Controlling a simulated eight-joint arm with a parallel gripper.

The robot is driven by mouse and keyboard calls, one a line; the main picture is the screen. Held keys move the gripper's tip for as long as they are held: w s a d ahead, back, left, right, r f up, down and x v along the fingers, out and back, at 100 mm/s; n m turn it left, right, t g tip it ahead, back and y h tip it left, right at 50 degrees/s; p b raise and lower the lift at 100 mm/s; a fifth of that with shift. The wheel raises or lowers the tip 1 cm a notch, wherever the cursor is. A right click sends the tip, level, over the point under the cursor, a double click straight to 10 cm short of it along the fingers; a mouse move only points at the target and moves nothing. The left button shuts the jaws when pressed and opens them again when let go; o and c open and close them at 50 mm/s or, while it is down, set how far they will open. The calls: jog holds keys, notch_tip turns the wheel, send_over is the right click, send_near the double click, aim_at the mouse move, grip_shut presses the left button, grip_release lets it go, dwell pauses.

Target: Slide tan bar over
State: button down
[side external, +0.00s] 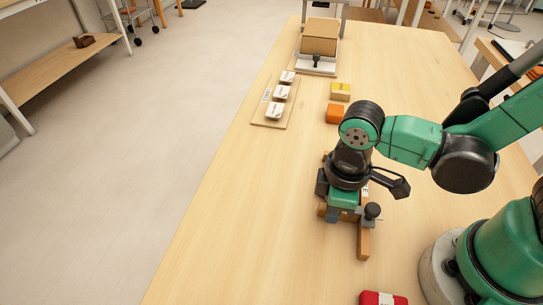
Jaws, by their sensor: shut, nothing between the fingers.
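A tan-brown wooden bar (364,242) lies on the table below my wrist, its near end sticking out toward the front. A grey bracket with a dark round knob (372,211) sits by it. My gripper (334,215) points down, shut and empty, just left of the knob and bar. The wrist hides the middle of this wooden assembly, so I cannot tell whether the fingers touch the bar.
An orange block (334,113) and a yellow block (340,91) stand behind the wrist. A board with several white switches (281,93) is at the left edge. A tan box (320,36) stands at the back. A red object (382,298) lies in front. The left-front table is clear.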

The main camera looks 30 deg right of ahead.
jog(key=shift+w+d, duration=0.75)
jog(key=shift+w, duration=0.05)
jog(key=shift+s+a, duration=0.1)
jog(key=shift+s, duration=0.05)
jog(key=shift+s+a+r, duration=0.1)
jog(key=shift+s+a, duration=0.1)
jog(key=shift+r, duration=3.4)
jog(key=w+d+r+m+t, duration=0.4)
jog(key=d+m+t, duration=0.3)
jog(key=d+m, duration=0.2)
jog(key=shift+w+d+r, duration=0.2)
jog(key=shift+w+d, duration=0.3)
jog(key=shift+w, duration=0.3)
